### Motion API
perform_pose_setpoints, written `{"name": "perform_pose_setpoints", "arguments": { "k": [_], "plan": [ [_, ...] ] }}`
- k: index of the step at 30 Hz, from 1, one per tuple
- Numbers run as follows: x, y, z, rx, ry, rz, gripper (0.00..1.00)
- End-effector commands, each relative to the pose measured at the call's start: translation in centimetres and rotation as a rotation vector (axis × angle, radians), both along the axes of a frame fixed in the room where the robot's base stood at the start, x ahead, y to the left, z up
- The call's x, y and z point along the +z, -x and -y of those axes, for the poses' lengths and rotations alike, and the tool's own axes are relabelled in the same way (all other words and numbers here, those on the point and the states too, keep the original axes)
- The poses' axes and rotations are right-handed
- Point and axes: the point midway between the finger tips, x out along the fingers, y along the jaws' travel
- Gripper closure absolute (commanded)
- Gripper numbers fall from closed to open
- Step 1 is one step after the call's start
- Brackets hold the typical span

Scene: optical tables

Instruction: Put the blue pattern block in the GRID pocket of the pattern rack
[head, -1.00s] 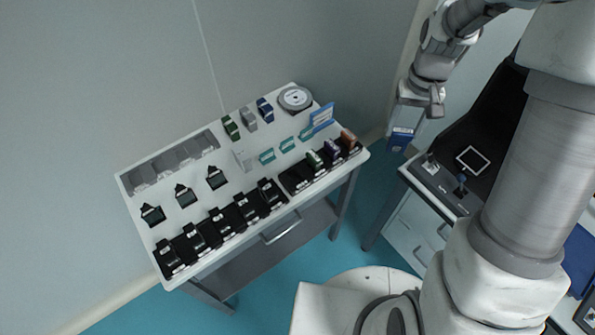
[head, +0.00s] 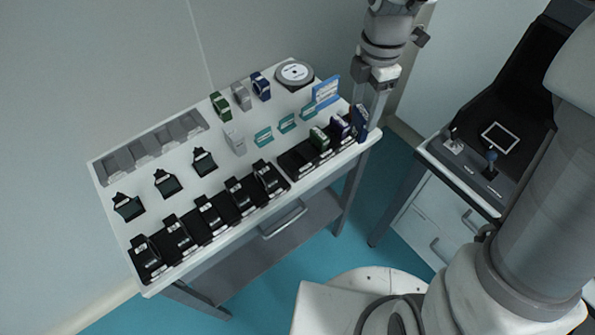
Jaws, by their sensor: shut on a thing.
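My gripper (head: 368,112) is shut on the blue pattern block (head: 360,124), which hangs upright between the fingers at the right end of the pattern rack. The black pattern rack (head: 297,165) lies along the front right edge of the white table. A green block (head: 320,139) and a purple block (head: 340,127) stand in it. Its left part looks empty. The held block and fingers cover the rack's right end, where only a sliver of orange shows. I cannot tell whether the blue block touches the rack. The pocket labels are too small to read.
Black holders (head: 208,213) line the table front to the left. Small teal stands (head: 287,123) and a blue-and-white sign (head: 326,92) stand close behind the rack. A round dial (head: 294,74) sits at the back. A dark console (head: 490,150) stands to the right.

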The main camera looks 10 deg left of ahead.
Motion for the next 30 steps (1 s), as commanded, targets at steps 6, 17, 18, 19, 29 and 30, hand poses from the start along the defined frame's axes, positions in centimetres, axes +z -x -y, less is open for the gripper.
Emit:
{"name": "perform_pose_setpoints", "arguments": {
  "k": [6,17,18,19,29,30],
  "plan": [
    [-0.9,0.6,-1.1,0.255,0.004,0.005,0.97],
    [-4.2,1.5,-6.6,0.316,0.005,0.0,0.97],
    [-4.8,1.6,-7.6,0.316,0.005,0.0,0.97],
    [-5.2,1.7,-8.2,0.315,0.005,0.002,0.97],
    [-7.8,2.1,-12.8,0.307,0.004,0.005,0.97],
    [-7.9,2.1,-12.9,0.307,0.005,0.004,0.97]
  ]
}}
